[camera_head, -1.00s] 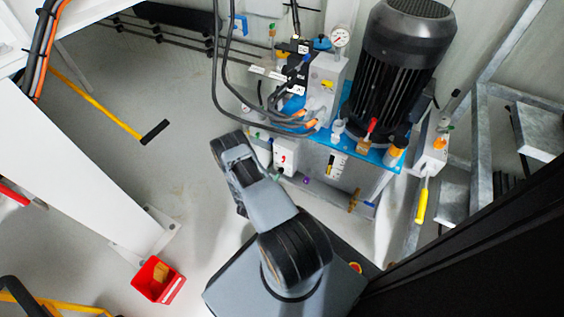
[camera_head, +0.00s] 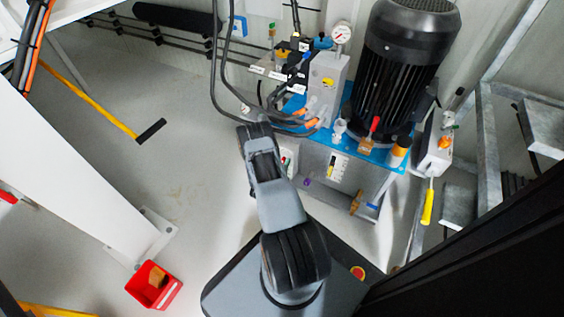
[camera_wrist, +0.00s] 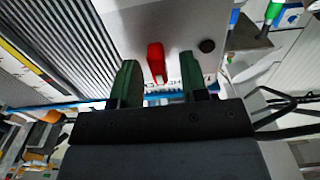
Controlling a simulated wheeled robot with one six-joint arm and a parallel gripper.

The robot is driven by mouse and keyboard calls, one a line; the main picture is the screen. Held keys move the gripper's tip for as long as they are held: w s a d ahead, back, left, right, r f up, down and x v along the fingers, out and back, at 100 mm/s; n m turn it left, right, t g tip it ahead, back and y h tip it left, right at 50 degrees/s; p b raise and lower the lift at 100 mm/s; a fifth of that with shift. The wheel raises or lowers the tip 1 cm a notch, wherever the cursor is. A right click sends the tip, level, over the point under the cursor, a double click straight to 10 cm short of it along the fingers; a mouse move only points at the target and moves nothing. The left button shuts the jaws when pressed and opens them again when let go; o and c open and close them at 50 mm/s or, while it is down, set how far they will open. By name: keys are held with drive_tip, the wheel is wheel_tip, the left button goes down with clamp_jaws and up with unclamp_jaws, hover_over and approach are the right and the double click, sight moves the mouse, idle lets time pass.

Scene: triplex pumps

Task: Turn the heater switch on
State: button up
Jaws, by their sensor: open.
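The heater switch (camera_wrist: 156,62) is a red lever on a pale box (camera_wrist: 150,25). Dark lettering, partly hidden, shows beside the lever. In the wrist view my gripper (camera_wrist: 158,73) is open, with one green-black finger on each side of the red lever. Gaps show between the lever and both fingers; I cannot tell how far it is in depth. In the head view the white box (camera_head: 289,158) is mostly hidden behind my arm, and my gripper's fingers cannot be made out.
The pump unit with a black motor (camera_head: 408,60) and blue top plate (camera_head: 378,155) stands right of my arm. Black hoses (camera_head: 222,100) loop close by. A red bin (camera_head: 154,287) is on the floor at lower left.

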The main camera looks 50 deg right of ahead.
clamp_jaws()
drive_tip(key=shift+n, duration=0.3)
drive_tip(key=n, duration=0.5)
drive_tip(key=shift+w+a+f, duration=0.1)
drive_tip(key=shift+w, duration=0.05)
drive_tip(key=n, duration=0.6)
drive_tip(key=shift+w+f, duration=0.15)
drive_tip(key=shift+n, duration=0.3)
idle(0.4)
unclamp_jaws()
